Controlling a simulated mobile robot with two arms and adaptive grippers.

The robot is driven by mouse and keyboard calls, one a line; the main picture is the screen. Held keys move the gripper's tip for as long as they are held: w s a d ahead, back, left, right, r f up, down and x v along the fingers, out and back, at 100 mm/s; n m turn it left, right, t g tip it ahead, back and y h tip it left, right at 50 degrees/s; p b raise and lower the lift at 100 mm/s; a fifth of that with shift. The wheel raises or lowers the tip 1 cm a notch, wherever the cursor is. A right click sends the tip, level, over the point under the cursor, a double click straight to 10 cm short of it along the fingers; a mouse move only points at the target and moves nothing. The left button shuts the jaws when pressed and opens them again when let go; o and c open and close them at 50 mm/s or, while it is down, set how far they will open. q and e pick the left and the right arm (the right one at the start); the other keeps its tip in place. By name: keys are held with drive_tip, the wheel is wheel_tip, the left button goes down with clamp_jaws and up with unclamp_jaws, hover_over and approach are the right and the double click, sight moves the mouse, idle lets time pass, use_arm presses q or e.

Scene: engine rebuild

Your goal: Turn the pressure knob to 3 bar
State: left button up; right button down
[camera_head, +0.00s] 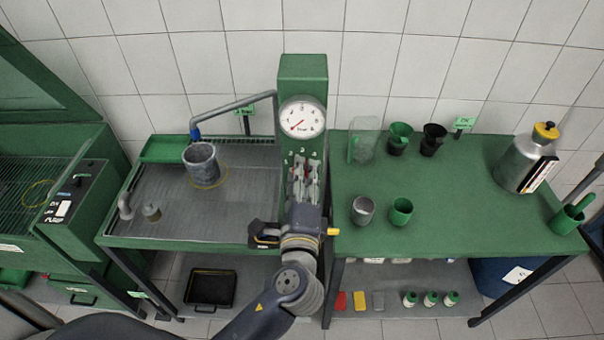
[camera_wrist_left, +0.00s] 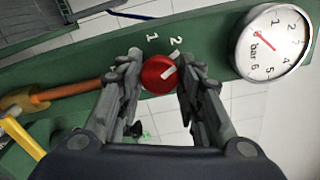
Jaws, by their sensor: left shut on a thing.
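The red pressure knob (camera_wrist_left: 159,73) with a white pointer mark sits on the green post, with the numbers 1 and 2 printed beside it. The mark points up and to the right in the left wrist view, to the right of the 2. My left gripper (camera_head: 305,172) is shut on the knob, its two fingers (camera_wrist_left: 158,82) on either side of it. In the head view the fingers mostly hide the knob. The round white gauge (camera_head: 302,117), also in the left wrist view (camera_wrist_left: 271,44), has its red needle low, near the 1. My right gripper is out of view.
The green post (camera_head: 302,68) stands between a grey wash tray (camera_head: 165,222) with a metal cylinder (camera_head: 203,163) and a green table (camera_head: 450,215) with cups and a silver bottle (camera_head: 519,166). A bent pipe (camera_head: 235,104) reaches over the tray.

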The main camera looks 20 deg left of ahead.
use_arm(q)
drive_tip(key=m, duration=0.5)
drive_tip(key=shift+r, duration=0.2)
idle(0.4)
drive_tip(key=shift+w, duration=0.1)
drive_tip(key=o, duration=0.9)
drive_tip(key=shift+a, duration=0.1)
drive_tip(key=shift+c, duration=0.2)
drive_tip(key=shift+o, duration=1.1)
drive_tip(key=shift+w+f, duration=0.1)
drive_tip(key=shift+f, duration=0.05)
